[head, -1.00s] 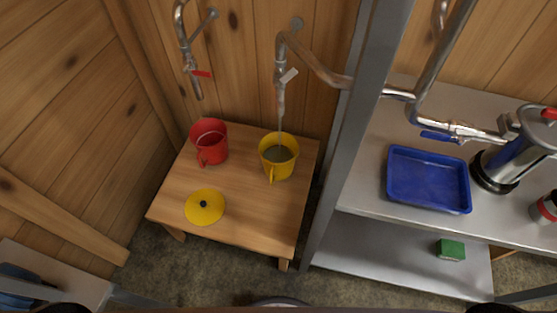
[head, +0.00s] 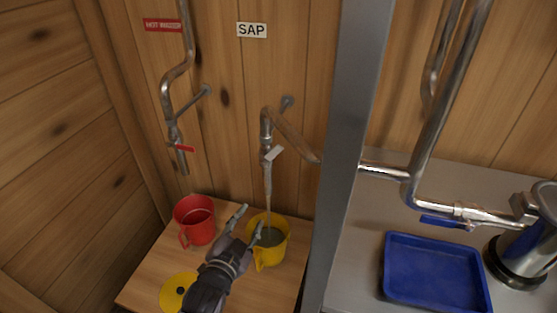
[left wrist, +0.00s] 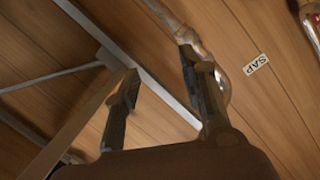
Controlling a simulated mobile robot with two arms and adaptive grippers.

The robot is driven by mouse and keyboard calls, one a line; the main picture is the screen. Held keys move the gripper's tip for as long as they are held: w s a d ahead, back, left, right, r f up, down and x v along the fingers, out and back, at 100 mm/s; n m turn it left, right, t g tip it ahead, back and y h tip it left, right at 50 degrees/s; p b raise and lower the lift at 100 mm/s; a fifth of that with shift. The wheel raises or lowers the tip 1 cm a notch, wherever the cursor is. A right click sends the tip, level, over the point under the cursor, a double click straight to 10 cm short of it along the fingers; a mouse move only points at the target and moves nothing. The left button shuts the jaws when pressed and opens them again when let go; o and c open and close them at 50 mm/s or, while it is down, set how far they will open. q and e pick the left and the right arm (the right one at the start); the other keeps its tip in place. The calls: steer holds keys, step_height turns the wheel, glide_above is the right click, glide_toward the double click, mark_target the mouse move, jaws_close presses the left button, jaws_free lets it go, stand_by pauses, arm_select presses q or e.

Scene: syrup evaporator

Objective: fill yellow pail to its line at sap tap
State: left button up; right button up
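The yellow pail (head: 281,246) stands on a small wooden table under the sap tap (head: 267,132). A thin stream runs from the tap down into the pail, and grey liquid shows inside. I cannot make out the fill line. The tap's pale lever (head: 274,153) sits on the pipe above the spout. My left gripper (head: 247,222) is open and empty, in front of the pail and below the lever, partly covering the pail's left side. In the left wrist view its two fingers (left wrist: 160,65) are spread, with tap pipe behind one. My right gripper is not in view.
A red pail (head: 196,222) stands left of the yellow one, below the hot water tap (head: 177,135). A yellow lid (head: 174,290) lies at the table's front left. A grey post (head: 352,130) rises at right, beside a bench with a blue tray (head: 430,270).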

arm_select(q)
step_height(320, 180, up, 8)
steer(key=d+t, duration=0.1)
steer(key=t, duration=0.1)
glide_toward(275, 153)
steer(key=shift+m+h, duration=0.4)
steer(key=x, duration=0.9)
steer(key=shift+w+a+f+p, duration=0.1)
steer(key=shift+a+p, duration=0.15)
steer(key=shift+p, duration=0.05)
steer(key=shift+c, duration=0.2)
jaws_close()
